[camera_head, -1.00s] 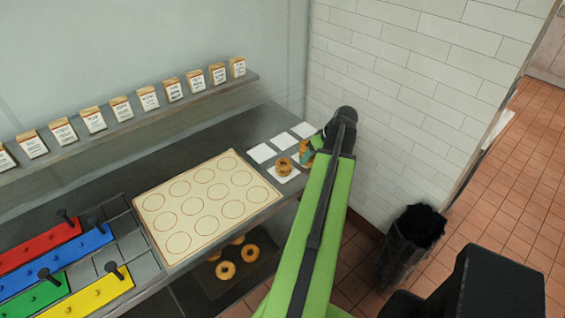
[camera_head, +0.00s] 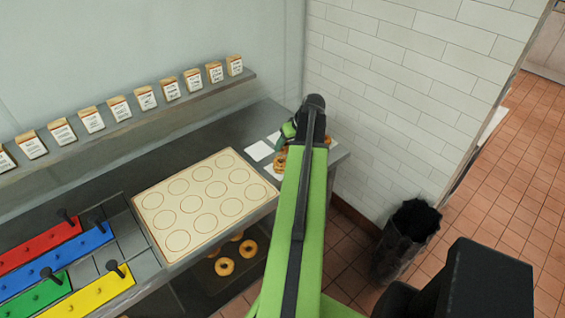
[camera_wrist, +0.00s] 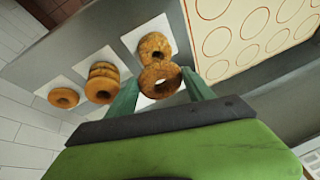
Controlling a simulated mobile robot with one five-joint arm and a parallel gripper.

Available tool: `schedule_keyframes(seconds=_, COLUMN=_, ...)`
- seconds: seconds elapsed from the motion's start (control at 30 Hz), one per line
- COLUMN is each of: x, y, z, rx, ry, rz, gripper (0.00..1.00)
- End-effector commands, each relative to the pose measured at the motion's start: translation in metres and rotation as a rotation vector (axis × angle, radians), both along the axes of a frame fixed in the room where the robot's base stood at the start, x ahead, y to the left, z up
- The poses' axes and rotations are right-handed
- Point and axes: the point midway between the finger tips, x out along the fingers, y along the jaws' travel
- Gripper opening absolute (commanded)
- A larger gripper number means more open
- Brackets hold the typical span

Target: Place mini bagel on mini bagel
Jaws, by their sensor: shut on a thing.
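My gripper (camera_wrist: 160,80) is shut on a brown mini bagel (camera_wrist: 150,74), held between its two teal fingers in the wrist view. Another mini bagel (camera_wrist: 155,44) lies on a white paper square (camera_wrist: 134,36) just beyond it; the held bagel overlaps its near edge in the picture, and I cannot tell if they touch. A stack of bagels (camera_wrist: 102,84) sits on the middle square, and one bagel (camera_wrist: 63,98) lies on the far-left square. In the head view my gripper (camera_head: 288,131) is above the squares, with a bagel (camera_head: 279,163) partly hidden by my arm.
A tray with printed circles (camera_head: 205,205) lies left of the squares, empty. More bagels (camera_head: 225,267) are on a dark lower shelf. A wall shelf of labelled packets (camera_head: 146,98) runs behind. A tiled wall stands at the right, with a black bin (camera_head: 405,240) beneath.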

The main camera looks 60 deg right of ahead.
Motion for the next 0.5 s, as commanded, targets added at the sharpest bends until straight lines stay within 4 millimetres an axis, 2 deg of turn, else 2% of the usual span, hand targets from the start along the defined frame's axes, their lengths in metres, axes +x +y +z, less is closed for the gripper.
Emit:
schedule_keyframes(seconds=0.03, x=0.007, y=0.003, z=-0.009, rx=-0.001, ry=0.0, rz=0.002, gripper=0.22)
schedule_keyframes(seconds=0.1, x=0.012, y=0.006, z=-0.01, rx=-0.001, ry=0.001, rz=0.001, gripper=0.22)
schedule_keyframes(seconds=0.3, x=0.014, y=0.006, z=-0.013, rx=0.0, ry=0.0, rz=-0.001, gripper=0.22)
schedule_keyframes(seconds=0.5, x=0.014, y=0.006, z=-0.048, rx=0.0, ry=0.0, rz=-0.001, gripper=0.22)
